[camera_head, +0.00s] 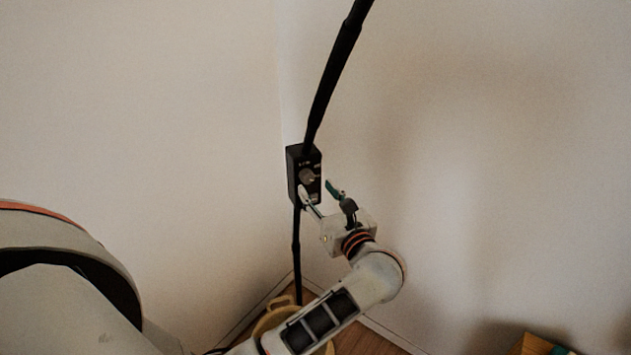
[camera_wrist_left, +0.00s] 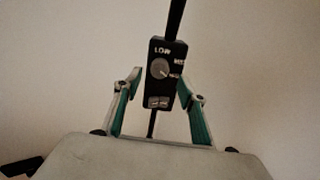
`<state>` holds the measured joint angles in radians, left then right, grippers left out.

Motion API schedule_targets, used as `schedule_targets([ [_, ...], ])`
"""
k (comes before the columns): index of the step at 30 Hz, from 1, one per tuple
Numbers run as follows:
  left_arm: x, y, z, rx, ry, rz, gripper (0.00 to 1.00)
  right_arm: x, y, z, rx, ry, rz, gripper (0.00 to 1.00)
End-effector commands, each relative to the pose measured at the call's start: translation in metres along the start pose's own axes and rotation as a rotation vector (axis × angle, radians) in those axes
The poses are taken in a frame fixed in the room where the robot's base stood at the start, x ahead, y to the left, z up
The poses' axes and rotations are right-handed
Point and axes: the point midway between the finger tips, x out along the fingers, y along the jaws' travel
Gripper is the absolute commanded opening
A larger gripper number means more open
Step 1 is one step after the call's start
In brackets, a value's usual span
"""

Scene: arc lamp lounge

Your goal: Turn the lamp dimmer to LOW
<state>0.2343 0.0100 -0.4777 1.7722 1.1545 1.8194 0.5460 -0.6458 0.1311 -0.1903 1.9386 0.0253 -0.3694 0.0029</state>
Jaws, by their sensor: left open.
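The lamp dimmer is a black box (camera_head: 296,180) on the black lamp pole (camera_head: 325,92), near the wall corner. Its round grey knob (camera_head: 307,176) faces my left gripper (camera_head: 319,188), which is open just in front of the box. In the left wrist view the dimmer box (camera_wrist_left: 166,88) stands between and beyond the two fingers of the gripper (camera_wrist_left: 164,80). The word LOW is printed above the knob (camera_wrist_left: 159,69), with more labels to its right, only partly legible. The knob's pale mark appears to point down and right, away from LOW. The fingers are apart from the knob.
A yellowish round basket or pot (camera_head: 270,318) stands on the wooden floor below the pole, partly behind my arm. A wooden box (camera_head: 535,345) with something teal shows at the bottom right. Plain walls stand behind; the space right of the dimmer is clear.

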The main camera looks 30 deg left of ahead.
Motion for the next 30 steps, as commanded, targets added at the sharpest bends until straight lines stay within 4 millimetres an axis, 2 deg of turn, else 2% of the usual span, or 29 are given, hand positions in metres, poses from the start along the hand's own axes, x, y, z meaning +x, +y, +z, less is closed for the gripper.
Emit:
schedule_targets([
  [3,0.019,0.001,0.002,0.004,-0.003,0.002,0.41,-0.002,0.003,0.004,0.001,-0.015,0.005,0.0],
  [9,0.038,0.001,0.001,0.004,-0.001,0.001,0.41,-0.005,0.004,0.016,0.004,-0.043,0.009,0.0],
  [19,0.042,0.001,0.0,0.003,-0.001,0.001,0.41,-0.005,0.005,0.016,0.013,-0.044,0.015,0.0],
  [20,0.042,0.001,0.0,0.003,-0.001,0.001,0.36,-0.005,0.005,0.016,0.013,-0.044,0.015,0.0],
  [21,0.042,0.001,0.0,0.003,-0.001,0.001,0.25,-0.005,0.005,0.016,0.013,-0.043,0.015,0.0],
  [24,0.042,0.001,0.0,0.003,-0.001,0.001,0.03,-0.005,0.005,0.016,0.013,-0.042,0.015,0.0],
  [30,0.042,0.001,0.0,-0.001,-0.001,0.001,0.03,-0.004,0.004,0.016,0.013,-0.04,0.013,0.0],
])
